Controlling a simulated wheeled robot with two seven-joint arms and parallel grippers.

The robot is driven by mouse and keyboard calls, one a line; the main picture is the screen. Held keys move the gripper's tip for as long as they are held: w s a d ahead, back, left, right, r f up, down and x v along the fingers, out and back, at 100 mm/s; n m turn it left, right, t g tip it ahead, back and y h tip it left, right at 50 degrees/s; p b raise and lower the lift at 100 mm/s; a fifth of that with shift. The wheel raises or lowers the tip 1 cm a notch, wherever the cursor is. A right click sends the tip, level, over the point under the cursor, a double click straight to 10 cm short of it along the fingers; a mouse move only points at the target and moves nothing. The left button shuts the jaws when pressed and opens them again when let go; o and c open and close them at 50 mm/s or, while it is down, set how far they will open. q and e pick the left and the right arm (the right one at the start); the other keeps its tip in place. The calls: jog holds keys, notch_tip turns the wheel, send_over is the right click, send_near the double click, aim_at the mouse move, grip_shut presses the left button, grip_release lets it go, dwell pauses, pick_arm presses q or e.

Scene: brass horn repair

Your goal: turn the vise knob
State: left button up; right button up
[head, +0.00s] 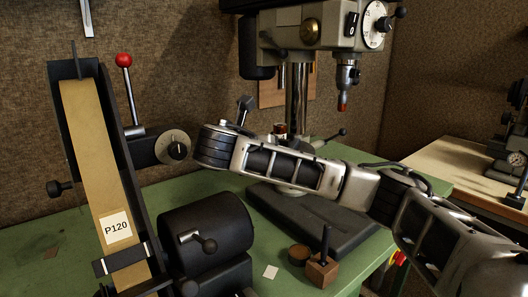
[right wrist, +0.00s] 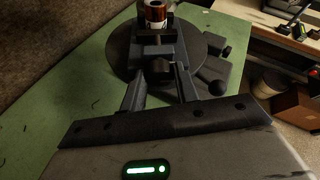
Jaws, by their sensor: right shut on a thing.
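In the right wrist view my right gripper (right wrist: 161,74) has its two fingers on either side of the dark vise knob (right wrist: 159,67) and is shut on it. The dark vise (right wrist: 156,45) lies just beyond the knob, with a brown and pale cylinder (right wrist: 154,14) standing at its far end. In the head view my right arm crosses the middle from the right and hides the knob and most of the vise; the gripper's fingers cannot be made out there. My left gripper is in neither view.
The vise sits on a round dark plate (right wrist: 205,72). The drill press (head: 305,25) rises behind my right arm. A belt sander (head: 88,150) with a P120 label stands at left on the green bench (head: 35,240). A small wooden block (head: 322,272) with a dark handle stands in front.

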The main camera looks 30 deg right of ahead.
jog(key=shift+w+a+f+n+g+h, duration=0.1)
jog(key=shift+n+g+h, duration=0.45)
jog(key=shift+n+h, duration=0.95)
jog(key=shift+w+a+f+n+g+h, duration=0.15)
jog(key=shift+n+g+h, duration=0.4)
jog(key=shift+n, duration=1.9)
jog(key=shift+w+d+f+n+g+h, duration=0.1)
jog(key=shift+n+g+h, duration=0.4)
jog(key=shift+n+h, duration=1)
jog(key=shift+n+y, duration=0.45)
jog(key=shift+n, duration=0.2)
jog(key=o, duration=1)
jog(key=shift+s, duration=0.1)
jog(key=shift+c, duration=0.2)
jog(key=shift+f, duration=0.1)
jog(key=shift+a+f, duration=0.1)
jog(key=shift+a, duration=0.05)
